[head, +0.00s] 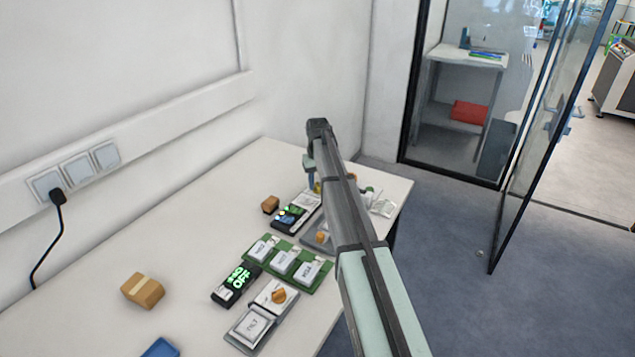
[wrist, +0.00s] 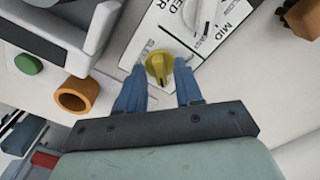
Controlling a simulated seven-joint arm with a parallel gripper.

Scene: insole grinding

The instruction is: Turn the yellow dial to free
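The yellow dial (wrist: 160,66) is a small round knob with a raised ridge, set on a white panel (wrist: 150,38) with printed words and tick marks. My gripper (wrist: 159,84) has two blue fingers, apart, one on each side just below the dial in the wrist view. The left fingertip is close to the dial; I cannot tell whether it touches. The right fingertip stands a little off it. In the head view my gripper (head: 312,180) reaches over the far end of the table, where my arm hides most of the panel.
A white dial (wrist: 200,12) with MID and SLOW marks sits beyond the yellow one. On the white table (head: 190,215) are a green board (head: 262,262), black display (head: 235,284) and cardboard box (head: 142,290).

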